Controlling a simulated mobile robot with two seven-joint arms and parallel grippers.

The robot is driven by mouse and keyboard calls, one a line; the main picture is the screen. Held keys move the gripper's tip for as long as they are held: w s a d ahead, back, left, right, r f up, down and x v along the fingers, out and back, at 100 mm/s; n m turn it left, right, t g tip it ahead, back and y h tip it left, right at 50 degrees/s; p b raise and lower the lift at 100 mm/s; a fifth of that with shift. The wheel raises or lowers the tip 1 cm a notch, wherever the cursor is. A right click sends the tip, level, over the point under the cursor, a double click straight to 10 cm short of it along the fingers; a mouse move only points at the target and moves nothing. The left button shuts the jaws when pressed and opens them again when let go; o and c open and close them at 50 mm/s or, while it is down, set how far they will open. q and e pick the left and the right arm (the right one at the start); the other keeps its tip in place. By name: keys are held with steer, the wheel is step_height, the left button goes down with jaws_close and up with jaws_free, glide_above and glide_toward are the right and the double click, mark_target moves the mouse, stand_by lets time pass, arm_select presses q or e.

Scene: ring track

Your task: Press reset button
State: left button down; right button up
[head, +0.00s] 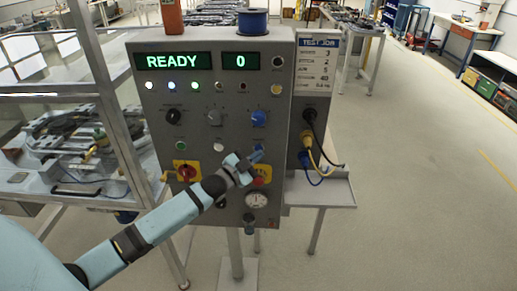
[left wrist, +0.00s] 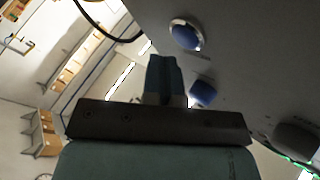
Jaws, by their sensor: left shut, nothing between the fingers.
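The grey control panel (head: 150,100) shows READY and 0 on its displays. A blue button (head: 258,147) sits on its right side below the blue knob (head: 259,118); its label is too small to read, so I cannot confirm it is the reset button. My left gripper (head: 252,157) is shut and empty, in front of the panel close to the blue button and partly covering it. In the left wrist view a blue button with a silver ring (left wrist: 185,35) lies beyond the shut fingertips (left wrist: 165,62). Contact cannot be told. My right gripper is not in view.
A red stop button on a yellow plate (head: 262,176) is just below my left gripper. A red switch on yellow (head: 187,172) is to its left. Cables (head: 318,155) hang on the right above a small shelf (head: 325,190).

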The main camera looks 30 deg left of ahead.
arm_select(q)
steer(key=shift+s+d+p, duration=0.4)
steer(key=shift+s+d, duration=0.05)
steer(key=shift+s, duration=0.25)
steer(key=shift+s+d+p, duration=0.35)
steer(key=shift+s+d, duration=0.05)
steer(key=shift+s, duration=0.35)
steer(key=shift+s+d+p, duration=0.4)
steer(key=shift+s+d, duration=0.05)
steer(key=shift+s, duration=0.25)
